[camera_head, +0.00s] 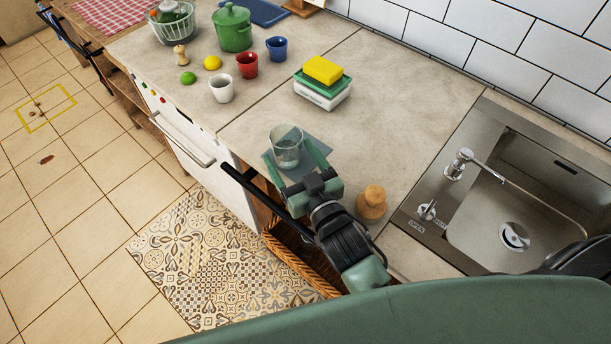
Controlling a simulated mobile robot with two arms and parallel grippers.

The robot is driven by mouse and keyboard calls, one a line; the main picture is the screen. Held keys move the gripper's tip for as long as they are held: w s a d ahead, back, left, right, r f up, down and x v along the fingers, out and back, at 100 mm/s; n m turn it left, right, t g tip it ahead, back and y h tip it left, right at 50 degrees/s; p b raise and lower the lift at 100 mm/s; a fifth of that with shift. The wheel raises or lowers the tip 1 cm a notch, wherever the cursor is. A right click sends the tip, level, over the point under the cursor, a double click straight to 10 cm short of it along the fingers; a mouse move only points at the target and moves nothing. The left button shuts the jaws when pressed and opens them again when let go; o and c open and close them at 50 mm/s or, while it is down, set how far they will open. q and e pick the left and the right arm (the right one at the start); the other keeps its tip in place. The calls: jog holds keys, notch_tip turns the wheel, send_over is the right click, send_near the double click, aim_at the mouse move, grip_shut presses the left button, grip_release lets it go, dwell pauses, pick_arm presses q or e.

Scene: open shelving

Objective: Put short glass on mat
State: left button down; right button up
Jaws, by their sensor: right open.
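The short glass (286,148) is clear and stands upright near the front of the counter. My left gripper is not in view.
A yellow sponge (323,69) lies on stacked boxes (322,90) behind the glass. A wooden-handled brush (371,203) stands right of my gripper, before the sink (520,215). Cups (221,88) and a green pot (233,30) stand left. The counter's middle is clear.

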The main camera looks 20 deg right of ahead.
jog(key=b+v, duration=0.1)
jog(key=v, duration=0.9)
jog(key=shift+s, duration=0.1)
